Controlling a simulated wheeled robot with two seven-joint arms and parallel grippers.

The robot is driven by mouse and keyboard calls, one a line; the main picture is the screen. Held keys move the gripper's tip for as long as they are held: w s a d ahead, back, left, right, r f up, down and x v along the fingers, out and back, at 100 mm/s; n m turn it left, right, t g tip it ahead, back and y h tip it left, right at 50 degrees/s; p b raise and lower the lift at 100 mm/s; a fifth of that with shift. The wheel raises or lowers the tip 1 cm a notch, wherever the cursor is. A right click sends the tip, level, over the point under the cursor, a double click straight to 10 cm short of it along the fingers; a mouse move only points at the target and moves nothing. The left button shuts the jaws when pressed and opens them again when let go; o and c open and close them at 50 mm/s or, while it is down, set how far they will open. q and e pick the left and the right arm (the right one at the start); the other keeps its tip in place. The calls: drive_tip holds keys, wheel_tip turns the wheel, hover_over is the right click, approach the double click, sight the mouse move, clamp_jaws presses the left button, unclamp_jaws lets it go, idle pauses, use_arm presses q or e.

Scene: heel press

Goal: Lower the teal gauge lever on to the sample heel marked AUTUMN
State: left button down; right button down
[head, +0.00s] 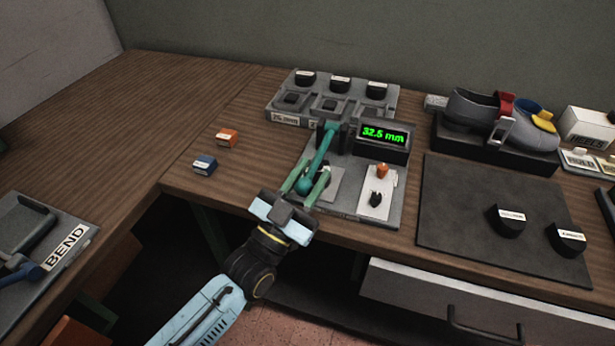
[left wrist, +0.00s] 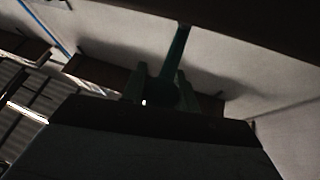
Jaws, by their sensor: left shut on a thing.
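The teal gauge lever (head: 322,152) slopes from its pivot at the back of the gauge down toward the front, ending in a round knob. My left gripper (head: 306,188) is shut on the knob end, with its green fingers on either side. In the left wrist view the lever (left wrist: 176,55) is a dark teal bar between the fingers (left wrist: 160,95). The gauge display (head: 384,134) reads 32.5 mm. Whether a heel lies under the lever is hidden by the gripper and knob. Labels on the black heels are too small to read, so I cannot tell which is AUTUMN. My right gripper is out of view.
A rack (head: 282,107) with several black heels stands behind the gauge. Two labelled black heels (head: 508,224) (head: 567,240) lie on the dark mat (head: 460,200). A shoe stand (head: 490,150) is at back right.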

use_arm(q)
drive_tip(key=shift+f, duration=0.1)
drive_tip(key=c, duration=1.1)
unclamp_jaws()
drive_tip(key=shift+o, duration=0.2)
drive_tip(key=v, duration=1.3)
drive_tip(key=shift+s, duration=0.15)
drive_tip(key=shift+a, duration=0.15)
